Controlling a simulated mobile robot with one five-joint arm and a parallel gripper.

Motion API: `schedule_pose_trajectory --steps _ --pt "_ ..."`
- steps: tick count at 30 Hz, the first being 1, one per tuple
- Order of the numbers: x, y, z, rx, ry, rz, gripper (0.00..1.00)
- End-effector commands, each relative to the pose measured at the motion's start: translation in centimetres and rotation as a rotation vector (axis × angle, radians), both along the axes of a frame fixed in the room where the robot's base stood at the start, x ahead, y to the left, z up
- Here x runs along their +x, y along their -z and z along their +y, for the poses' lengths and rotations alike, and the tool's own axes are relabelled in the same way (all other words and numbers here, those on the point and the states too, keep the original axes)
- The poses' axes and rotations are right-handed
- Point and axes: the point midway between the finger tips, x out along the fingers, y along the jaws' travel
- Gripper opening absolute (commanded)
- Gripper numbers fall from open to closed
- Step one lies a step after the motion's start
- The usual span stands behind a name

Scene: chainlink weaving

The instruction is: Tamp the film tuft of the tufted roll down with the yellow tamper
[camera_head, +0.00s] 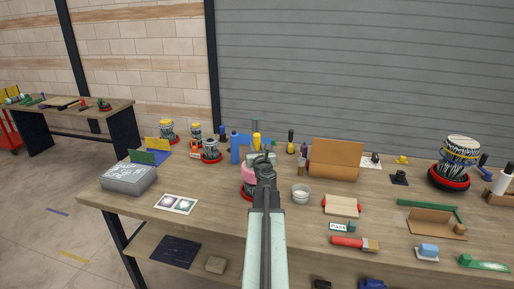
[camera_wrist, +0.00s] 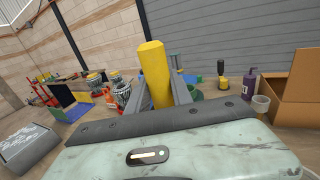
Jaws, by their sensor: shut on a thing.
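My gripper (camera_head: 263,160) is shut on the yellow tamper (camera_wrist: 154,72), which stands up between the fingers as a plain yellow cylinder in the wrist view. Its yellow top (camera_head: 256,139) also shows just above the gripper in the head view. My arm runs up the middle of the table. A pink thing on a red base (camera_head: 249,174) is partly hidden behind the gripper and arm. I cannot make out a film tuft, and I cannot tell whether this is the tufted roll. The tamper's lower end is hidden.
Several patterned rolls on red bases stand left, one (camera_head: 210,150) near the blue bottle (camera_head: 235,148). A larger roll (camera_head: 459,155) stands far right. A white cup (camera_head: 300,193) and cardboard box (camera_head: 335,160) are right of my arm. A grey box (camera_head: 129,179) lies left.

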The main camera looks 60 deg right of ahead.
Motion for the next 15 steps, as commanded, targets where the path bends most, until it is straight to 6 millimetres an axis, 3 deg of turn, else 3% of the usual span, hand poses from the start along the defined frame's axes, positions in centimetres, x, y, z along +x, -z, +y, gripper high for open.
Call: schedule_pose_trajectory --steps 15 --pt "-0.02 1.17 0.0 0.0 0.0 0.0 0.0"
